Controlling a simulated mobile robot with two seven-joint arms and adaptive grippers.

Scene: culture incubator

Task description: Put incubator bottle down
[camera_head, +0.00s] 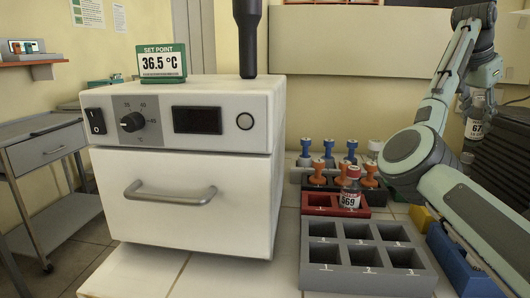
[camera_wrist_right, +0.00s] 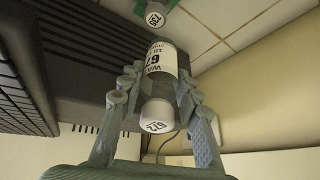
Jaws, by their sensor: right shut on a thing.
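My right gripper (camera_head: 481,108) is at the far right of the head view, raised above the racks, partly hidden by its own arm. It is shut on a white-labelled bottle (camera_head: 474,130), whose label shows "67". In the right wrist view the gripper (camera_wrist_right: 157,88) has its fingers on both sides of this bottle (camera_wrist_right: 161,60), and the near cap reads "672". The white incubator (camera_head: 190,162) stands left of centre in the head view with its door shut. A grey rack (camera_head: 366,279) with several empty square slots lies at the front right. My left gripper is not visible.
A red rack (camera_head: 320,211) behind the grey one holds a red-capped bottle (camera_head: 351,192). A dark rack behind it holds orange-topped items (camera_head: 369,170). Blue (camera_head: 456,259) and yellow (camera_head: 421,217) containers are at right. Another capped vial (camera_wrist_right: 155,19) shows in the wrist view.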

